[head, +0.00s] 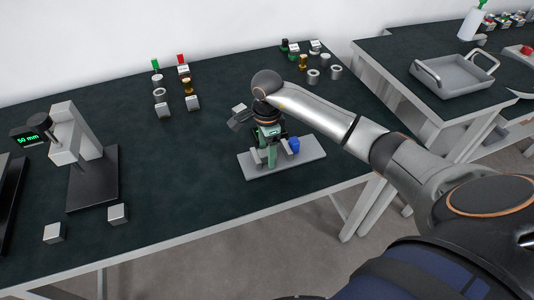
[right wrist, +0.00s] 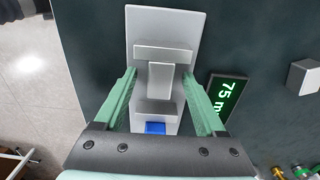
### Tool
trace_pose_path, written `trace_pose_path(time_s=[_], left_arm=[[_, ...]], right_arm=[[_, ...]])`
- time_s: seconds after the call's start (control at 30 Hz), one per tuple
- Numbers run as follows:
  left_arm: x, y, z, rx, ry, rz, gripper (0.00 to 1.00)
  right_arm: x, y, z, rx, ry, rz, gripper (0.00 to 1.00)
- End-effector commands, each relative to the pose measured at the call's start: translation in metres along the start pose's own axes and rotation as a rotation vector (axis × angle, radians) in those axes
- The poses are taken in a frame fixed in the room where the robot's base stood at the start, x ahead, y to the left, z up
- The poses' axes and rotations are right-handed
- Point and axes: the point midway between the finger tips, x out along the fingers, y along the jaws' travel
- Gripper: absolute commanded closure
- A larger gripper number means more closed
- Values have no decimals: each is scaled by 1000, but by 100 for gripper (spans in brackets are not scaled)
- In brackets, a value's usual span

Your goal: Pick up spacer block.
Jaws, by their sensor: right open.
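My right gripper (head: 265,153) is over a grey fixture plate (head: 309,153) on the dark table. In the right wrist view the gripper (right wrist: 165,95) is open, its green fingers on either side of a light grey block (right wrist: 159,78) on the plate (right wrist: 187,22). This may be the spacer block; I cannot tell for sure. Grey pieces stand at both ends of the block, and a blue part (right wrist: 155,128) is at the near end. I cannot tell whether the fingers touch the block. My left gripper is out of view.
A display (right wrist: 228,97) reading 75 stands beside the plate. A gauge stand (head: 75,140) with a 50 mm display is at left. Metal cubes (head: 118,213) lie near the front edge. Several small parts stand at the back. A tray (head: 455,77) is on another table.

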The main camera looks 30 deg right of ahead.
Motion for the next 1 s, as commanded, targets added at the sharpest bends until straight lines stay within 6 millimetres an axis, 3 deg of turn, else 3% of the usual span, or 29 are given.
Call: trace_pose_path(time_s=[0.23, 0.87, 1.0], left_arm=[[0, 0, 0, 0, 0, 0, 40], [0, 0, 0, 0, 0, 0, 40], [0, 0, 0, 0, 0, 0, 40]], right_arm=[[1, 0, 0, 0, -1, -1, 29], [1, 0, 0, 0, 0, -1, 100], [1, 0, 0, 0, 0, -1, 100]])
